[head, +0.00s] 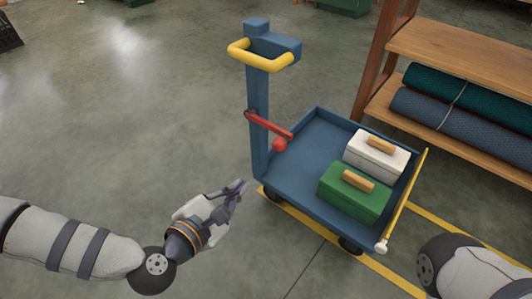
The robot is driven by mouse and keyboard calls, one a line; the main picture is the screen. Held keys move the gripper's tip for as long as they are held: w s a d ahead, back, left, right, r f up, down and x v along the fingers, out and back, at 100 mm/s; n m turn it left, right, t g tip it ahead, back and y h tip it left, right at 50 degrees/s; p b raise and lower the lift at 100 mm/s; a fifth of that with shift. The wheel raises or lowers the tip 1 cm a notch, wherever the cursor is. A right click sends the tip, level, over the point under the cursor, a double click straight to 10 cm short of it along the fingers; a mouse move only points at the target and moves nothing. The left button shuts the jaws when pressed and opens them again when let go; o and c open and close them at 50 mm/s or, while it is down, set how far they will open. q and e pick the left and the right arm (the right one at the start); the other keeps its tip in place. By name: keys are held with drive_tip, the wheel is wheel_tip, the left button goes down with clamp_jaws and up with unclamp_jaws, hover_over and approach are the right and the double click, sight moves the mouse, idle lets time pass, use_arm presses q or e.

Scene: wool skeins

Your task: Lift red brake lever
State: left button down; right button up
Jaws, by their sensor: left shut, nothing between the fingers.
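The red brake lever (268,125) is attached to the blue upright post of the cart (317,143). My left gripper (245,183) is shut and empty, in front of the post and below the knob in the picture, apart from the lever. Part of my right arm shows at the lower right; its gripper is out of view.
The cart carries a green box (354,192) and a white box (376,156), with a yellow handle (264,60) on its post. A wooden shelf (463,45) with rolled textiles (459,114) stands at the right.

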sight(266, 127)
use_arm(q)
drive_tip(key=shift+w+a+r+n+t, duration=0.15)
drive_tip(key=shift+w+a+t, duration=0.05)
drive_tip(key=shift+w, duration=0.25)
drive_tip(key=shift+w+a+r+n+t, duration=0.1)
drive_tip(key=shift+w+a+n+t, duration=0.1)
drive_tip(key=shift+w, duration=0.25)
use_arm(e)
drive_tip(key=shift+w+f, duration=0.1)
drive_tip(key=shift+f, duration=0.15)
use_arm(q)
drive_tip(key=f+b+x, duration=0.1)
drive_tip(key=b+x, duration=0.3)
drive_tip(key=x, duration=0.5)
drive_tip(key=r, duration=0.1)
drive_tip(key=d+r, duration=0.1)
drive_tip(key=d+r+p, duration=0.1)
drive_tip(key=shift+s+d+r, duration=0.1)
drive_tip(key=shift+s+r, duration=0.15)
drive_tip(key=shift+r, duration=0.1)
use_arm(e)
drive_tip(key=shift+s+d+f+g, duration=0.15)
drive_tip(key=shift+s+f, duration=0.1)
drive_tip(key=shift+f, duration=0.25)
drive_tip(key=shift+s+a+f+g, duration=0.1)
drive_tip(key=shift+s+f+g, duration=0.1)
drive_tip(key=shift+f, duration=0.25)
use_arm(q)
drive_tip(key=shift+r, duration=0.15)
